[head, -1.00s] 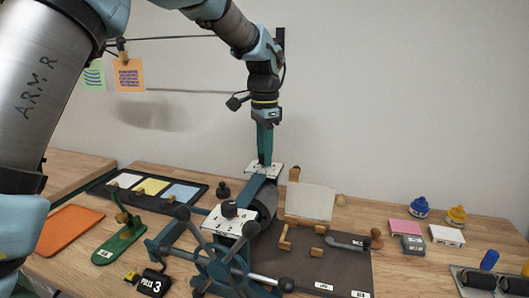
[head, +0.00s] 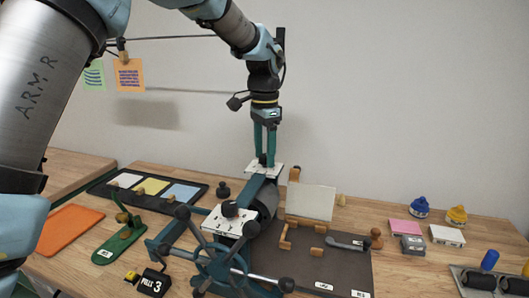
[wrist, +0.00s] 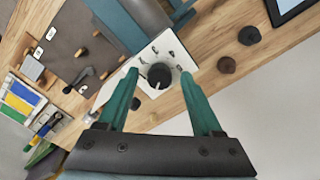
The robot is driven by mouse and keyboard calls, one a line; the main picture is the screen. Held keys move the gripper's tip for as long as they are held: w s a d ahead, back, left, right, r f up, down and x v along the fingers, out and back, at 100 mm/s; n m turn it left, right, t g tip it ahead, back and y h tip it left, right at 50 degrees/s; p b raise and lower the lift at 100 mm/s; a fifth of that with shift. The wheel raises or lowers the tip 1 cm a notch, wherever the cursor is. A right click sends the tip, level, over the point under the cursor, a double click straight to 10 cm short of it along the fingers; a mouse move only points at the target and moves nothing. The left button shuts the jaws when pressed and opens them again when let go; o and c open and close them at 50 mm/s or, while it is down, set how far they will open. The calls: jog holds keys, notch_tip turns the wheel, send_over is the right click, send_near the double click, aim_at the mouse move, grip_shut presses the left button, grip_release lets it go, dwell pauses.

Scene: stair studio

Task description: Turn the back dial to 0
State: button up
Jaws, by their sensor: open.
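The back dial (wrist: 160,75) is a round black knob on a white plate (wrist: 140,66) with small dark marks, too small to read. A pale pointer line shows on the knob's lower part in the wrist view. In the head view the plate (head: 254,168) sits at the far end of the teal press. My gripper (wrist: 158,74) is open and points down over the back dial, one teal finger on each side of the knob in the wrist view. I cannot tell whether they touch it. In the head view my gripper (head: 265,158) partly hides this knob.
A second black dial (head: 229,208) on a white plate stands nearer, behind a spoked handwheel (head: 220,265). A wooden stand with a pale sheet (head: 311,203) is close on the right. A black ink tray (head: 110,196) lies left.

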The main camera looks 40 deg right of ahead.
aim_at(265, 155)
notch_tip(265, 155, up, 11)
jog(key=b, duration=0.2)
jog(key=shift+b, duration=0.35)
jog(key=shift+f, duration=0.1)
dwell(0.4)
